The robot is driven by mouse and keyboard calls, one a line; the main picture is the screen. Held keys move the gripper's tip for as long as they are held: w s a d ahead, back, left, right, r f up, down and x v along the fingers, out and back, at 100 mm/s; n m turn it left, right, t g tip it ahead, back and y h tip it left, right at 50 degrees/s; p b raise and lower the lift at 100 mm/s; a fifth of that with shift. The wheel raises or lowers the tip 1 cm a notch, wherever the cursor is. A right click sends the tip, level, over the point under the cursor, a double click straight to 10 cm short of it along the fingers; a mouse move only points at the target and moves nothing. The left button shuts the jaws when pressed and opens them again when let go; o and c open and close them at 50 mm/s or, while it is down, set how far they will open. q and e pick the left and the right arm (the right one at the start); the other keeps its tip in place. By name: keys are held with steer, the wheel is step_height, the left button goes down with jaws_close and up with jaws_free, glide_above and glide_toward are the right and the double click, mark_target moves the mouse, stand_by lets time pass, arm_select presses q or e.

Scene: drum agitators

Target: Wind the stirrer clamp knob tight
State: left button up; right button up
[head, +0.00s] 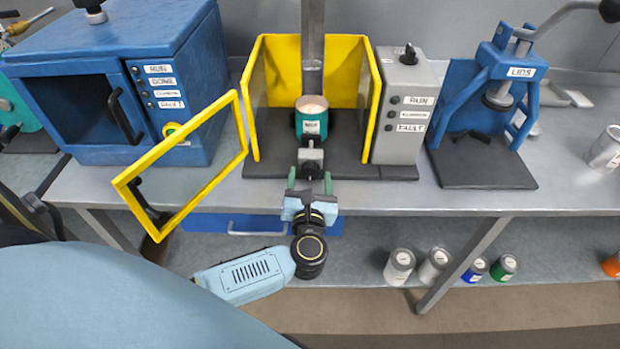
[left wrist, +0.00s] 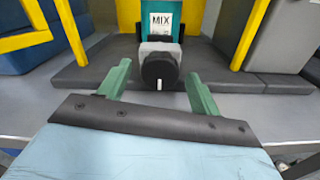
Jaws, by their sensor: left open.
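The stirrer clamp knob (left wrist: 160,68) is black with a white mark pointing down. It sits on the front of a pale clamp block (head: 311,157), and the knob also shows in the head view (head: 310,171). My left gripper (left wrist: 158,82) is open, its green fingers on either side of the knob and apart from it. In the head view the left gripper (head: 309,184) is just in front of the clamp. A teal can labelled MIX (left wrist: 162,18) stands behind the clamp, and its open top shows pale contents. My right gripper is not in view.
A yellow guard frame (head: 370,100) surrounds the can on three sides; its yellow door (head: 243,122) swings open at left. A grey control box (head: 403,105) stands right of it, a blue lid press (head: 497,90) further right. A blue cabinet (head: 110,80) stands left.

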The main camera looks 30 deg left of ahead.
arm_select(q)
steer(key=c, duration=1)
